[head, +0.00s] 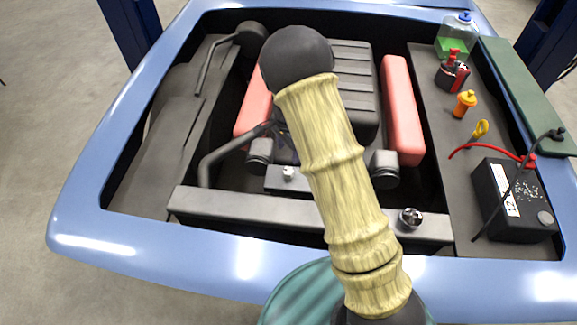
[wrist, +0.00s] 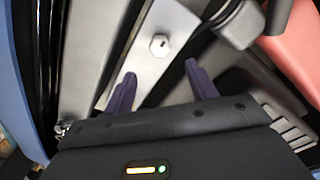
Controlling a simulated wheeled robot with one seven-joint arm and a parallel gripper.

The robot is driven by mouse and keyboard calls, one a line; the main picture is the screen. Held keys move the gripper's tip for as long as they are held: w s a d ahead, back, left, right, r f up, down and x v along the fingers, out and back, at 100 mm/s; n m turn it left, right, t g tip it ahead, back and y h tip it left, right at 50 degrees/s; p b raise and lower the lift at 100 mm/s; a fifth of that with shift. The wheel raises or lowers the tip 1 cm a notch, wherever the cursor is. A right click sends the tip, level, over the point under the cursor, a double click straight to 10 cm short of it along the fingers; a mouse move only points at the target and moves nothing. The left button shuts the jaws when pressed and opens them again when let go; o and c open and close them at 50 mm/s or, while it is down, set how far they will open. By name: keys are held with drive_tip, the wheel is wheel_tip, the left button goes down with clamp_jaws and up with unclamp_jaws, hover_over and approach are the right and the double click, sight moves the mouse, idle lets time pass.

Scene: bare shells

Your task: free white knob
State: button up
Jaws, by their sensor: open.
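The white knob (head: 288,172) sits on a grey plate (head: 270,181) in the middle of the engine bay, just left of my arm. In the wrist view the white knob (wrist: 159,44) looks like a small hexagonal piece on the pale plate (wrist: 150,72). My gripper (wrist: 161,82) is open, with two dark purple fingers spread apart and nothing between them. The knob lies beyond the fingertips, roughly centred between them in the picture. I cannot tell the exact distance. In the head view my arm hides most of the gripper.
Red covers (head: 403,110) flank a ribbed dark engine block (head: 355,85). A grey crossbar (head: 240,211) runs in front of the plate, and a dark hose (head: 215,162) curves at its left. A battery (head: 510,200) and several bottles stand at the right.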

sight(288, 170)
wheel_tip(288, 170, down, 10)
drive_tip(key=shift+r+p, duration=0.1)
drive_tip(key=shift+p, duration=0.8)
drive_tip(key=c, duration=1)
